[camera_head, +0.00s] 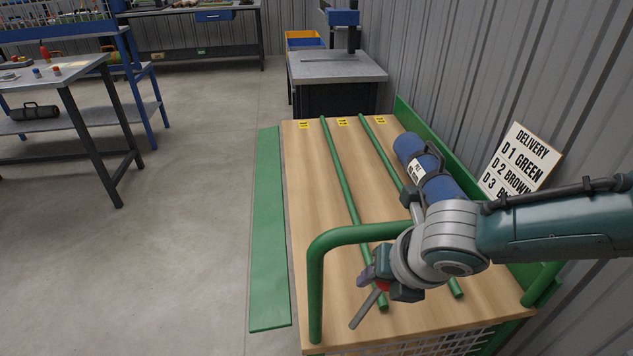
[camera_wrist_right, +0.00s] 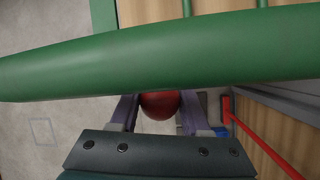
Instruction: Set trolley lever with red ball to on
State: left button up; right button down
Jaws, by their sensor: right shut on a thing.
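The trolley (camera_head: 305,185) has a wooden deck with green rails and a green tubular handle (camera_head: 345,236) at its near end. The green handle tube (camera_wrist_right: 150,58) crosses that view close to the ball. My left gripper is not in view.
A blue roll (camera_head: 440,187) with a white label lies on the deck's right side. A delivery sign (camera_head: 518,160) stands by the corrugated wall. A long green panel (camera_head: 267,230) runs along the trolley's left side. The floor to the left is clear up to a workbench (camera_head: 85,75).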

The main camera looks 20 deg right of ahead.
dwell(0.7)
jog(key=a+h, duration=0.1)
jog(key=a+h+b, duration=0.1)
jog(key=w+a+n+g+h+b, duration=0.1)
jog(key=a, duration=0.1)
jog(key=shift+a+r+h, duration=0.1)
jog(key=shift+r+h, duration=0.2)
jog(key=shift+h, duration=0.1)
jog(key=shift+c, duration=2)
grip_release()
